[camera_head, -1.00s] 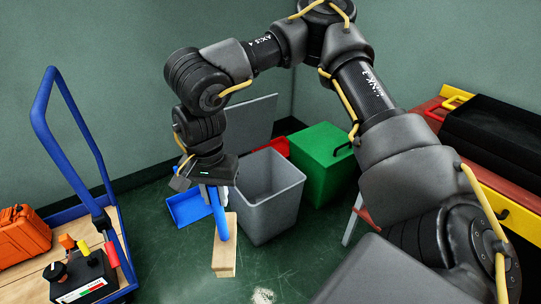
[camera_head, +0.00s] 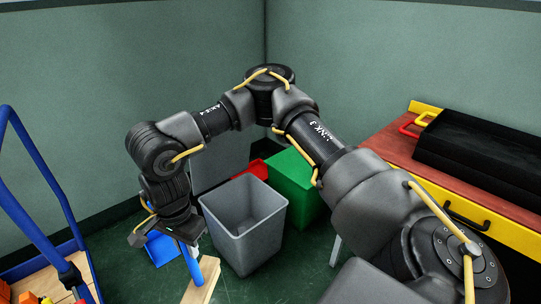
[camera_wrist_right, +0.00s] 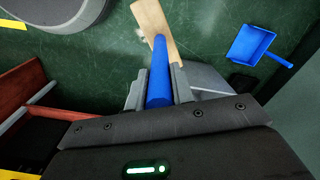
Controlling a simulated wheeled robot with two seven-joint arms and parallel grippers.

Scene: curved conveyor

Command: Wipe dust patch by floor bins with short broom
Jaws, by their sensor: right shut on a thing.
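My right gripper (camera_head: 186,238) is shut on the blue handle of the short broom (camera_head: 192,263), pointing down at the floor. The broom's pale wooden head (camera_head: 202,283) is at the lower edge of the head view; in the right wrist view the head (camera_wrist_right: 154,22) lies beyond the blue handle (camera_wrist_right: 158,75). I cannot tell whether it touches the floor. A faint pale smudge, possibly the dust patch (camera_wrist_right: 139,33), shows beside the head. The grey floor bin (camera_head: 243,225) stands just right of the gripper, the green bin (camera_head: 297,185) behind it. My left gripper is out of view.
A blue dustpan (camera_head: 161,249) lies on the floor behind the gripper. A red object (camera_head: 255,170) sits behind the grey bin. A blue-framed cart (camera_head: 40,232) stands at left; a red-topped bench (camera_head: 390,142) with a black case (camera_head: 485,150) stands at right.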

